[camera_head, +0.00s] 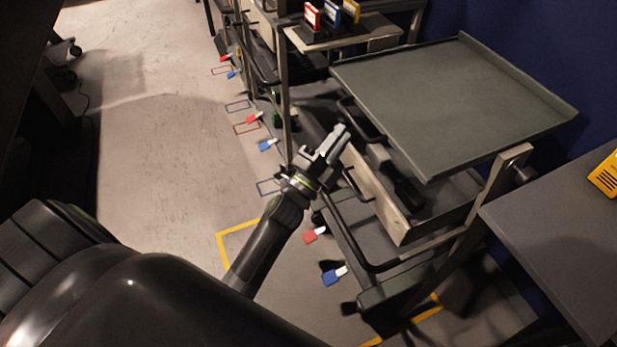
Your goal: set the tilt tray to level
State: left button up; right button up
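The tilt tray (450,100) is a wide grey-green plate with a low raised rim, empty, on a metal cart frame at the upper right. It looks slanted relative to the frame, but I cannot tell the exact angle from this view. My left gripper (338,142) is in front of the tray's left side, over a dark handle-like bar on the cart, and appears apart from the tray. Whether its fingers are open or closed is unclear. My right gripper is out of view.
An open drawer-like bin (375,195) lies below the tray. A grey table (565,220) with a yellow device (606,175) stands at the right.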

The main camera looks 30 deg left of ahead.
pick_arm(q)
jog(key=b+v, duration=0.1)
jog(key=v, duration=1.1)
jog(key=shift+s, duration=0.35)
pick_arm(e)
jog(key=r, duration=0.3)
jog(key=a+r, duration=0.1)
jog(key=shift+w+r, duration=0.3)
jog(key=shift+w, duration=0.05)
pick_arm(q)
jog(key=shift+f, duration=0.1)
